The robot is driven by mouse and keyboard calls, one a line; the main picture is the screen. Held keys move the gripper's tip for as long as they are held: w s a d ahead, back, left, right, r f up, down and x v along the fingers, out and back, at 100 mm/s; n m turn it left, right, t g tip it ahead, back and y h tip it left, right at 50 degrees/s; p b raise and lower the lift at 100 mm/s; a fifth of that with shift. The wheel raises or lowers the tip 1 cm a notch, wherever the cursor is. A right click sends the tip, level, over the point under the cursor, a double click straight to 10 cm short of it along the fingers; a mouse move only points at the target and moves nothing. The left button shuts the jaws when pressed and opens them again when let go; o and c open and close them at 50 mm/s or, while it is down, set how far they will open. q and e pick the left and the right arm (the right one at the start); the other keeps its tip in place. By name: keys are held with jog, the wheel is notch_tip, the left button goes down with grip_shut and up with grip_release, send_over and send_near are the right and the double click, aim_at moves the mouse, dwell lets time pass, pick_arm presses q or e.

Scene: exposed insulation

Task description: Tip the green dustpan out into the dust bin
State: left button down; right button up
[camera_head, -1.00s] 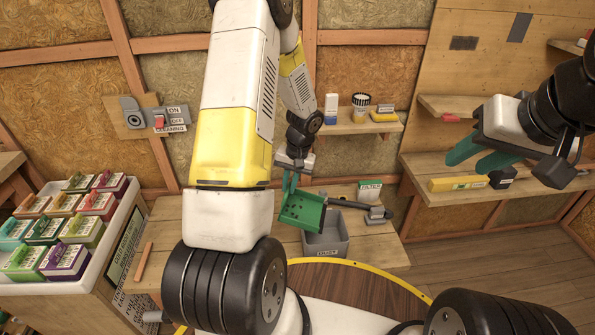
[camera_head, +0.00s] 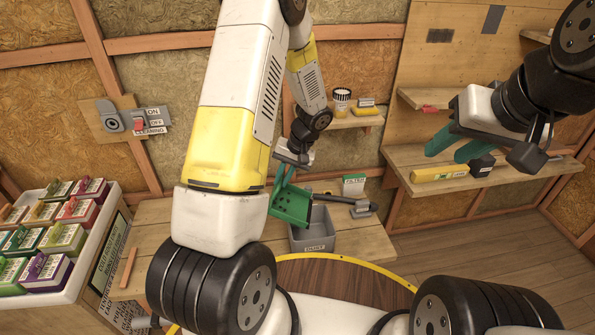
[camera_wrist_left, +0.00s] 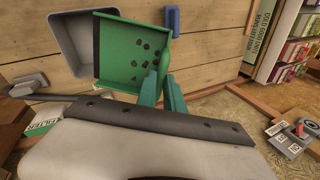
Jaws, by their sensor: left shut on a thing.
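The green dustpan (camera_head: 291,206) hangs from my left gripper (camera_head: 286,178), which is shut on it at the handle side. In the left wrist view the dustpan (camera_wrist_left: 118,50) has several dark specks on its tray, towards the side near the gripper's green fingers (camera_wrist_left: 162,92). The grey dust bin (camera_head: 318,240), labelled DUST, stands on the wooden bench just below and right of the dustpan. In the left wrist view the bin (camera_wrist_left: 73,48) lies beside the dustpan's edge and looks empty inside. My right gripper (camera_head: 456,150) is open and empty at the upper right.
A filter box (camera_head: 354,185) and a dark-handled tool (camera_head: 350,203) lie behind the bin. A crate (camera_head: 85,268) of coloured boxes stands at the left. Wall shelves (camera_head: 490,170) hold a yellow item (camera_head: 440,173). A round wooden top (camera_head: 340,283) is in front of the bench.

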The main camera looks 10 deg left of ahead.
pick_arm(q)
jog(key=shift+d+r+y, duration=0.35)
jog(key=shift+d+y, duration=0.05)
jog(key=shift+d, duration=0.15)
jog(key=shift+d+r+y, duration=0.3)
jog(key=shift+d+y, duration=0.1)
jog(key=shift+d, duration=0.1)
jog(key=shift+w, duration=0.1)
jog(key=shift+w+d+r+y, duration=0.1)
jog(key=shift+d+r+y, duration=0.2)
jog(key=shift+d+y, duration=0.45)
jog(key=shift+w+d+r+y, duration=0.1)
jog(key=shift+d+r+y, duration=0.25)
jog(key=shift+d, duration=0.65)
jog(key=shift+f, duration=0.1)
jog(key=shift+d+y, duration=0.7)
jog(key=shift+d, duration=0.25)
jog(key=shift+d, duration=0.15)
jog(key=shift+w+d+r+g+y, duration=0.1)
jog(key=shift+d+r+g+y, duration=0.15)
jog(key=shift+d+y, duration=0.45)
jog(key=shift+d, duration=0.15)
